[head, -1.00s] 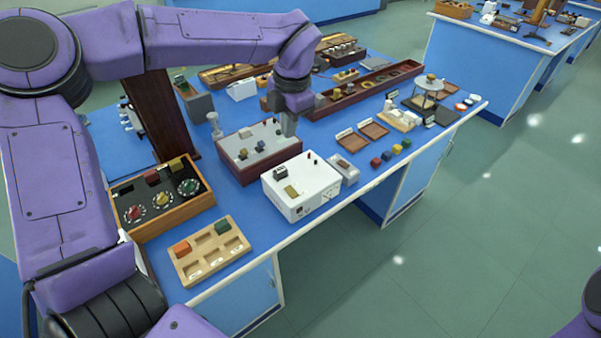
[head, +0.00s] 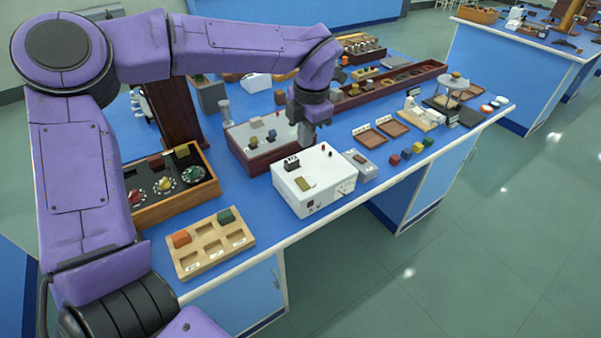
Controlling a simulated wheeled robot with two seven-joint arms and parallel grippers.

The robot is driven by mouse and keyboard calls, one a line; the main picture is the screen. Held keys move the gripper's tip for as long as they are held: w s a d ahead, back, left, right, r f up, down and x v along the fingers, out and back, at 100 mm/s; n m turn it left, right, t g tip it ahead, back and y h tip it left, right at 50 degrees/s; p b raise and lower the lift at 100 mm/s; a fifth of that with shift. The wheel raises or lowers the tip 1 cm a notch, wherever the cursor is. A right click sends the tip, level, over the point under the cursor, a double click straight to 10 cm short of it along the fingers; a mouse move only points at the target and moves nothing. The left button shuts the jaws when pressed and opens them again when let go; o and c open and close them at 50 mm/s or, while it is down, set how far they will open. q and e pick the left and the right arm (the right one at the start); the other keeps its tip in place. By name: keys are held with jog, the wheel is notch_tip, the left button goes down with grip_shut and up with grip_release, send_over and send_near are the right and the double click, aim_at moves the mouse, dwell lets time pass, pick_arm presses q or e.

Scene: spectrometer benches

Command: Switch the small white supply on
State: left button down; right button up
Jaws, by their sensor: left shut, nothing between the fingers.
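The white supply (head: 335,188) is a white box near the front edge of the blue bench. Its top carries a black part, a tan patch and small red and dark posts. Its front has a small dark and red detail, too small to read as on or off. My left gripper (head: 306,141) points down, shut and empty, just behind the supply's back edge, beside the maroon tray. I cannot tell whether its fingertips touch anything. My right gripper is out of view.
A maroon tray (head: 247,165) with small parts stands behind the supply. A small grey box (head: 361,165) sits close on its right. A wooden sorting tray (head: 211,258) and a dial box (head: 150,212) lie to the left. Coloured cubes (head: 406,153) lie to the right.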

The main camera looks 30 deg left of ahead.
aim_at(300, 180)
pick_arm(q)
jog(key=f, duration=0.4)
jog(key=a+f+p, duration=0.1)
jog(key=f, duration=0.4)
jog(key=f+p, duration=0.1)
jog(key=f, duration=0.3)
jog(key=shift+w+a+f, duration=0.25)
jog(key=shift+w+a, duration=0.15)
